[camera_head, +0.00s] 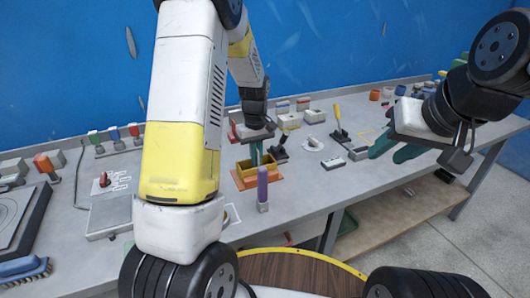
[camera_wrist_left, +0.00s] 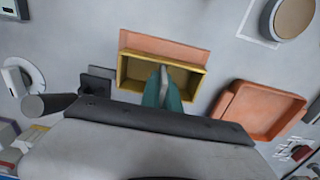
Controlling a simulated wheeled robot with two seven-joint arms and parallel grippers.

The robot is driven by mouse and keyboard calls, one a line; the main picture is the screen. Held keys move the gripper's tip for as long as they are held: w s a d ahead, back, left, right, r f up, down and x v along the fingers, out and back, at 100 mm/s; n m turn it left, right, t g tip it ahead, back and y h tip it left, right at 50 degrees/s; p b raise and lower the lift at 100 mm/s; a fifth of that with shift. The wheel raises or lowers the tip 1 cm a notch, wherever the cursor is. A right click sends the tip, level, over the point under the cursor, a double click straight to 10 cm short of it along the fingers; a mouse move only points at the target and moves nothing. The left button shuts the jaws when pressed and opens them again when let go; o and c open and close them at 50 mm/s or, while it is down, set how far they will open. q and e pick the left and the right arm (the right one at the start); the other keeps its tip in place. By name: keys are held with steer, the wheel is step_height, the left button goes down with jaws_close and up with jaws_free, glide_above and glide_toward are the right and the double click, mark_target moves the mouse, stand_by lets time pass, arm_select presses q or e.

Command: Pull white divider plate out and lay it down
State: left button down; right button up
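A yellow mould box (camera_head: 262,167) stands on an orange base plate (camera_head: 238,180) on the bench; the box (camera_wrist_left: 122,68) also shows in the left wrist view. My left gripper (camera_head: 256,155) points down into it. In the left wrist view, its teal fingers (camera_wrist_left: 163,88) lie close on both sides of the thin white divider plate (camera_wrist_left: 163,76) and seem shut on it. The plate's lower part is hidden in the box. My right gripper (camera_head: 392,151) hangs over the bench at the right, fingers apart and empty.
A purple-topped post (camera_head: 262,185) stands just in front of the box. An orange tray (camera_wrist_left: 262,90) lies beside the box in the left wrist view. Several small blocks and tools crowd the back; some grey bench surface (camera_head: 310,190) at front is clear.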

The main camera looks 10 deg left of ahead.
arm_select(q)
steer(key=shift+r, duration=2.95)
steer(key=shift+r, duration=2)
